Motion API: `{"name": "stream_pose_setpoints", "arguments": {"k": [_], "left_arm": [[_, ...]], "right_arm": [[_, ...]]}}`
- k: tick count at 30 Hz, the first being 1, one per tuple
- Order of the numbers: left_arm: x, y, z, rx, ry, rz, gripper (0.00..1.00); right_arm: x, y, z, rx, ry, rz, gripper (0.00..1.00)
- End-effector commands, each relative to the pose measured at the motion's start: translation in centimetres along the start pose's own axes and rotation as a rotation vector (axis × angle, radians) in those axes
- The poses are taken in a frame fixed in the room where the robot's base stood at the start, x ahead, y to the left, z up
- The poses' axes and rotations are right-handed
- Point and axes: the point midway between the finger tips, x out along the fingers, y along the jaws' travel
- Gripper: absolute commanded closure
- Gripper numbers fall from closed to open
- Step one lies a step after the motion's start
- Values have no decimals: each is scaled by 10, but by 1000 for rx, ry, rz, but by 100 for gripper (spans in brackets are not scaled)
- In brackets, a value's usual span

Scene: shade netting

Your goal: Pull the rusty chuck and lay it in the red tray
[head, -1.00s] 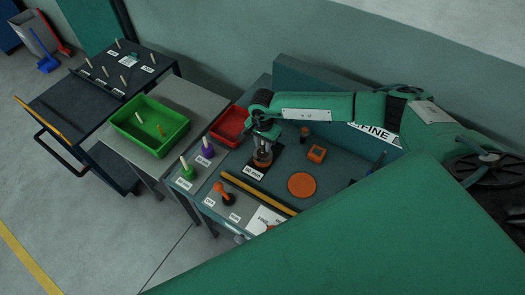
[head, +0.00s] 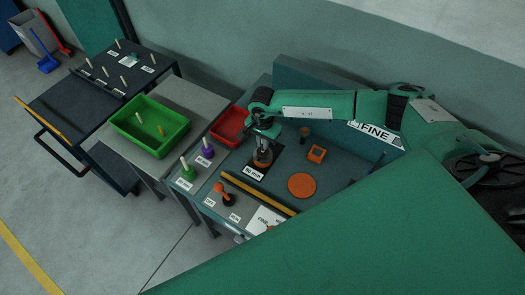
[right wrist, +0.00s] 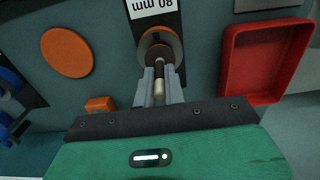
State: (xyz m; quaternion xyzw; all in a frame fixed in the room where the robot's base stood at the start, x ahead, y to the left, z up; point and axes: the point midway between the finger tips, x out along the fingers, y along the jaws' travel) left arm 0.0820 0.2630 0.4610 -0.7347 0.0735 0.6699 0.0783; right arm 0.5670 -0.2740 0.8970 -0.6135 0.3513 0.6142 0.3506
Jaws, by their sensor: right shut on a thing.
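The rusty chuck (right wrist: 160,50) is a brown, round piece with a pale peg, in front of a label on a black pad. In the head view the chuck (head: 262,159) is under my right gripper (head: 263,150), partly hidden by it. In the right wrist view the fingers of this gripper (right wrist: 160,88) are shut around the peg. I cannot tell whether the chuck is clear of the pad. The red tray (head: 229,125) lies to the left of the gripper in the head view and at the right in the wrist view (right wrist: 262,94). My left gripper is not in view.
An orange disc (head: 302,185) and an orange square block (head: 317,154) lie to the right on the bench. A yellow bar (head: 258,192) runs along the front. Purple (head: 204,161) and green (head: 188,174) pegged pieces stand left. A green bin (head: 150,126) is farther left.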

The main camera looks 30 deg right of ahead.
Motion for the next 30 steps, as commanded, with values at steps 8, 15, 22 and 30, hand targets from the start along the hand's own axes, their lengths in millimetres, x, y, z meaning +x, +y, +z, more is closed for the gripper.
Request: {"name": "stream_pose_setpoints", "arguments": {"k": [8, 15, 22, 30], "left_arm": [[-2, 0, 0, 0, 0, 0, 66], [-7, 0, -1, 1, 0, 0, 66], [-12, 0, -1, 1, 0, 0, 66], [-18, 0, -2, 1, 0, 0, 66]], "right_arm": [[-5, -1, -1, 1, 1, -2, 100], [-15, -1, 0, 1, 1, -2, 100], [-26, -1, 0, 1, 0, -2, 100], [-39, 0, 0, 0, 0, -1, 100]]}}
